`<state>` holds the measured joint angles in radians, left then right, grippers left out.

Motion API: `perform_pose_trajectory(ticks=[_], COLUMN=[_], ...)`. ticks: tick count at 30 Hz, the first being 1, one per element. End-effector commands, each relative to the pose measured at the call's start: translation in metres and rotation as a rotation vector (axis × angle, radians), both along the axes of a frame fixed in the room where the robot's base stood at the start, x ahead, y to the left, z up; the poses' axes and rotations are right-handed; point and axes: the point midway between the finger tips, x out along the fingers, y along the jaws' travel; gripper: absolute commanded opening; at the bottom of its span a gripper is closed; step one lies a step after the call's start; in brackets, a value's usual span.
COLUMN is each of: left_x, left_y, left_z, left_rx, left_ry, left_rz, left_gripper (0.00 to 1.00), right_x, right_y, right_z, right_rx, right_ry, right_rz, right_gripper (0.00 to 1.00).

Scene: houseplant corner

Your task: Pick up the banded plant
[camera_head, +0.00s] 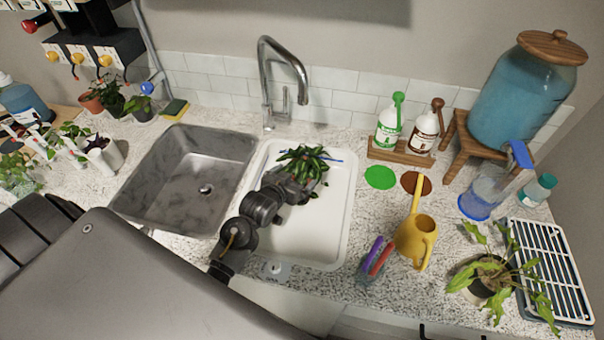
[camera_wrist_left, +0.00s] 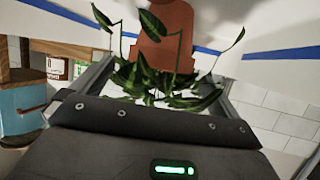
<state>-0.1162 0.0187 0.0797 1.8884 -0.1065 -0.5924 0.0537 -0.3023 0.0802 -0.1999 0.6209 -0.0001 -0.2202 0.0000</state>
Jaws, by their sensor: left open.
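A leafy green plant (camera_head: 303,160) stands in the white sink basin (camera_head: 335,235), towards its back. My left gripper (camera_head: 308,186) is at the near side of this plant, open, and partly hides it. In the left wrist view the leaves (camera_wrist_left: 150,82) spread between the open fingers, with a reddish-brown pot-like shape (camera_wrist_left: 165,35) beyond them. A blue line runs across the white surface behind that shape; I cannot tell whether the pot itself carries a band. I cannot tell whether the fingers touch the plant. My right gripper is out of view.
The faucet (camera_head: 268,85) rises behind the sinks. The grey sink (camera_head: 190,185) on the left is empty. Several pots stand at the left.

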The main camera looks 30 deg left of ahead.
Motion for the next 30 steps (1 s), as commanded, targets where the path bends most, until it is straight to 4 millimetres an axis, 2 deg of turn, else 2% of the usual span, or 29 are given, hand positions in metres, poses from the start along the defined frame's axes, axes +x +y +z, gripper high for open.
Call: perform_pose_trajectory(ticks=[8, 15, 19, 29, 30], left_x=[0.009, 0.038, 0.051, 0.056, 0.056], left_y=[0.002, 0.003, 0.004, 0.003, 0.003], left_z=[-0.003, -0.009, -0.017, -0.021, -0.021], left_rx=[0.0, 0.0, 0.0, 0.001, 0.001], left_ry=[0.0, 0.001, 0.001, 0.0, 0.0], left_rz=[0.003, 0.005, 0.005, 0.005, 0.005], left_gripper=[1.0, 1.0, 1.0, 1.0, 0.95], right_x=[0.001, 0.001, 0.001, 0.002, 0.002], right_y=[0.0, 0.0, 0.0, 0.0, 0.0], right_z=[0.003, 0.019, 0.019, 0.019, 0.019], right_rx=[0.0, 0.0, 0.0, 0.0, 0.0], right_ry=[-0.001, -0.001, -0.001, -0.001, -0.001], right_rz=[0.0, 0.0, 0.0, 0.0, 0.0], right_gripper=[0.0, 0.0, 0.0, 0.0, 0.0])
